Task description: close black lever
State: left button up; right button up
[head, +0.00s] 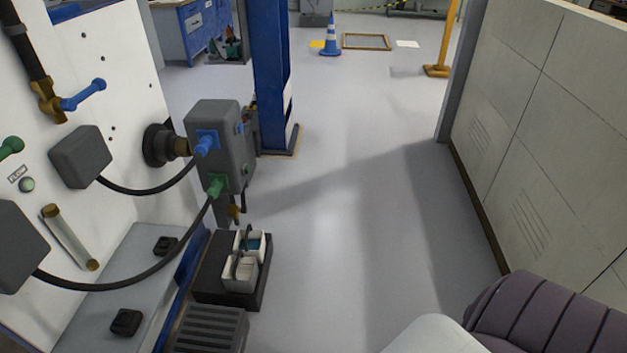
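I cannot pick out a clearly black lever. The panel (130,60) at the left carries a brass valve (48,100) under a black pipe, and its handle (84,95) looks blue and points right. A round black fitting (157,145) with a brass end sticks out from the panel's right part. Two small black knobs sit on the grey ledge below, an upper one (165,246) and a lower one (125,322). I cannot tell whether either is a lever. Neither of my grippers is in view.
Black cables run from dark boxes (80,157) to a grey connector box (222,145). A black tray (212,275) with white containers stands beside the ledge. A blue post (270,75) rises behind. The floor (340,200) is clear in the middle; a wall (545,130) bounds the right.

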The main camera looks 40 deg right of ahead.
aim_at(244, 209)
jog(key=z, duration=0.7)
